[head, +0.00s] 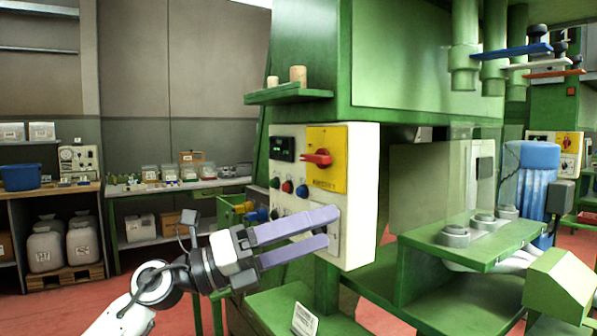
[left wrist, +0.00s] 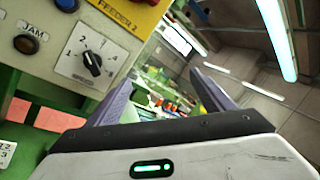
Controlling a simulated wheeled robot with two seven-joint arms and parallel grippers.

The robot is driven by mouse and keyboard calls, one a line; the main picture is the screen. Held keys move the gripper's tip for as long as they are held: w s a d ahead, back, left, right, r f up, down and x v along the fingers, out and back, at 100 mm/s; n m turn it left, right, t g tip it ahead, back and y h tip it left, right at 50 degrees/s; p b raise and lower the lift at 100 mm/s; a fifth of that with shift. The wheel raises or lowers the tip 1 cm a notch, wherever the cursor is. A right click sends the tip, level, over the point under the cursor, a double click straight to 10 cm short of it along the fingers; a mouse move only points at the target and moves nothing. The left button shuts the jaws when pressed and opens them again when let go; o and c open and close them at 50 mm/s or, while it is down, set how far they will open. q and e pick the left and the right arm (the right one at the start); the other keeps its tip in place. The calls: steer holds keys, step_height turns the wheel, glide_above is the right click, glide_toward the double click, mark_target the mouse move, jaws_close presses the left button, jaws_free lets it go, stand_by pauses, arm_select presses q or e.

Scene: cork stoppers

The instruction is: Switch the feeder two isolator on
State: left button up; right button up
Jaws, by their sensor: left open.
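The isolator is a red handle (head: 317,158) on a yellow plate (head: 327,178) at the top right of the control panel's front. Its handle lies roughly horizontal. In the left wrist view the yellow plate (left wrist: 118,14) reads "FEEDER 2", and the handle is mostly out of frame. My left gripper (head: 333,228) is open, with its fingers below the yellow plate, in front of the panel's lower part. In the left wrist view the open fingers (left wrist: 160,95) have nothing between them. My right gripper is not in view.
The white control panel (head: 358,200) also carries a display (head: 282,149), coloured buttons and a black rotary dial (left wrist: 92,63) close to the left fingers. A green shelf (head: 288,95) with corks overhangs the panel. A green machine table (head: 480,240) stands to the right.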

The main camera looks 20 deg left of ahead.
arm_select(q)
steer(key=a+r+m+y+b, duration=0.1)
steer(key=a+r+m+y, duration=0.25)
steer(key=a+r, duration=0.2)
steer(key=m+t+y, duration=0.2)
steer(key=y, duration=0.1)
glide_toward(310, 157)
steer(key=shift+h, duration=0.25)
steer(key=p+x, duration=0.1)
steer(key=x, duration=0.7)
steer(key=shift+a+f, duration=0.1)
steer(key=shift+a, duration=0.05)
steer(key=shift+w+d, duration=0.3)
steer(key=shift+w, duration=0.05)
steer(key=shift+f, duration=0.1)
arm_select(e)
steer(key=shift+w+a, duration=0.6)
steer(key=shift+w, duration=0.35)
arm_select(q)
steer(key=c, duration=1)
